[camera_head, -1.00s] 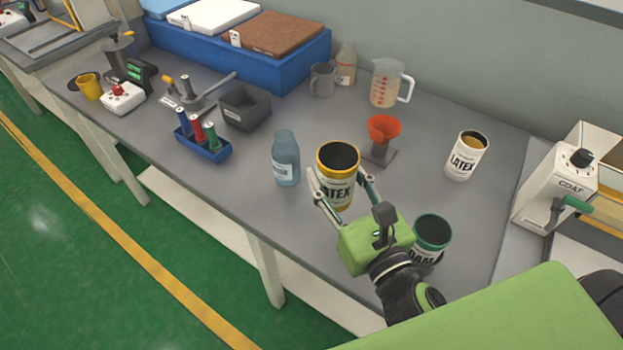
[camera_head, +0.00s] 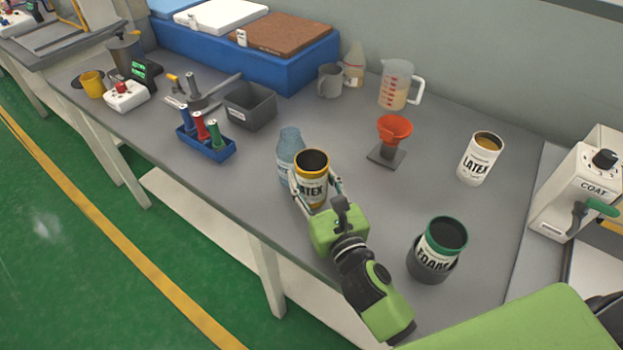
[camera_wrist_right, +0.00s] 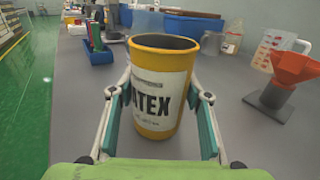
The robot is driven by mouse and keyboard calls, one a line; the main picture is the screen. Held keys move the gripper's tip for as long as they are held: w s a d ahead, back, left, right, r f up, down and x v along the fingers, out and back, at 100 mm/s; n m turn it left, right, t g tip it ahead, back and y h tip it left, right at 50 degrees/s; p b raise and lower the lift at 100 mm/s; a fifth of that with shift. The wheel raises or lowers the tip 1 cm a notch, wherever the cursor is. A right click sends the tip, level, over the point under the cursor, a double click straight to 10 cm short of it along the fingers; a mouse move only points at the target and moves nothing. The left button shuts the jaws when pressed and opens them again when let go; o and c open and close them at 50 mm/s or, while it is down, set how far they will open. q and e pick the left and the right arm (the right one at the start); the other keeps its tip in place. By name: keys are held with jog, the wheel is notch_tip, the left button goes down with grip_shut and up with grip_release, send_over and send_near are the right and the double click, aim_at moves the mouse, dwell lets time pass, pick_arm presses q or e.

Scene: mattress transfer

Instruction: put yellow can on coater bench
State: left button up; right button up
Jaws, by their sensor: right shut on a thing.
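The yellow can (camera_head: 312,191), with a white LATEX label and dark open top, is upright in my right gripper (camera_head: 317,192). The gripper's fingers are shut on its two sides. It also fills the middle of the right wrist view (camera_wrist_right: 163,95), between the fingers. I cannot tell whether its base touches the grey table. In the head view the can overlaps the blue bottle (camera_head: 290,146) behind it. The coater bench (camera_head: 520,262) is at the right, beside the table, with the white COAT machine (camera_head: 572,185) on it. My left gripper is not in view.
A green-rimmed FOAM can (camera_head: 440,245) sits in a dark holder at the front right. A white LATEX can (camera_head: 478,162), an orange funnel (camera_head: 394,128) on a stand and a measuring jug (camera_head: 396,88) stand behind. A blue tube rack (camera_head: 208,146) is left. The table's middle is mostly clear.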

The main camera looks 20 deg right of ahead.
jog(key=shift+f, duration=0.15)
jog(key=o, duration=1.2)
